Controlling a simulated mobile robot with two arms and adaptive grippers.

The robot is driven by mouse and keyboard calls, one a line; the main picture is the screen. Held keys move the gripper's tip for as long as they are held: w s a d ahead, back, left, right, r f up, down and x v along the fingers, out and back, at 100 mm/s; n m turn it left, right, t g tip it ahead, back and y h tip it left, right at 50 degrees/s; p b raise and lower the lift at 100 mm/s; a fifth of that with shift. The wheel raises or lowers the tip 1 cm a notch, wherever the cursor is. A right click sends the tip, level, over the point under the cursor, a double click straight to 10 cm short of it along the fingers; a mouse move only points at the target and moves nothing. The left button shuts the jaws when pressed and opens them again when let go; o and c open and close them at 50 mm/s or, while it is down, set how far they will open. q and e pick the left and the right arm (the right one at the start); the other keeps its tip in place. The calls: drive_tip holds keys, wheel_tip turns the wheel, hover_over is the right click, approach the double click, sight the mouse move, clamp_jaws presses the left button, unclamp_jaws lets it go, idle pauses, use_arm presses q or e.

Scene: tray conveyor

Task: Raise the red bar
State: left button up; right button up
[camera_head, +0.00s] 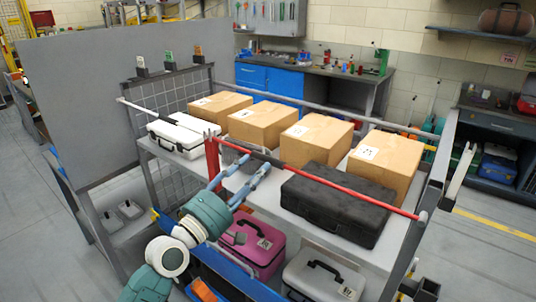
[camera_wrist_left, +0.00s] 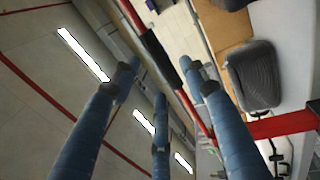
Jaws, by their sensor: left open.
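The red bar (camera_head: 345,182) runs along the front of the shelf's upper level, from a red post (camera_head: 212,158) at the left to the right-hand corner, with a black section near its left end. In the left wrist view the bar (camera_wrist_left: 134,15) and its black section (camera_wrist_left: 160,56) cross diagonally beyond my fingers. My left gripper (camera_head: 254,164) is open, its blue fingers just in front of and below the black section. In the wrist view the gripper's (camera_wrist_left: 158,75) fingers are spread apart, with nothing held. Whether any finger touches the bar cannot be told. My right gripper is not in view.
Below are a pink case (camera_head: 258,250) and a white case (camera_head: 322,277). A grey panel (camera_head: 120,90) stands at the left.

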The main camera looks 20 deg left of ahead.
sight(266, 160)
use_arm(q)
drive_tip(key=p+x, duration=0.1)
drive_tip(key=x, duration=0.5)
drive_tip(key=shift+w+d, duration=0.15)
drive_tip(key=shift+c, duration=0.5)
clamp_jaws()
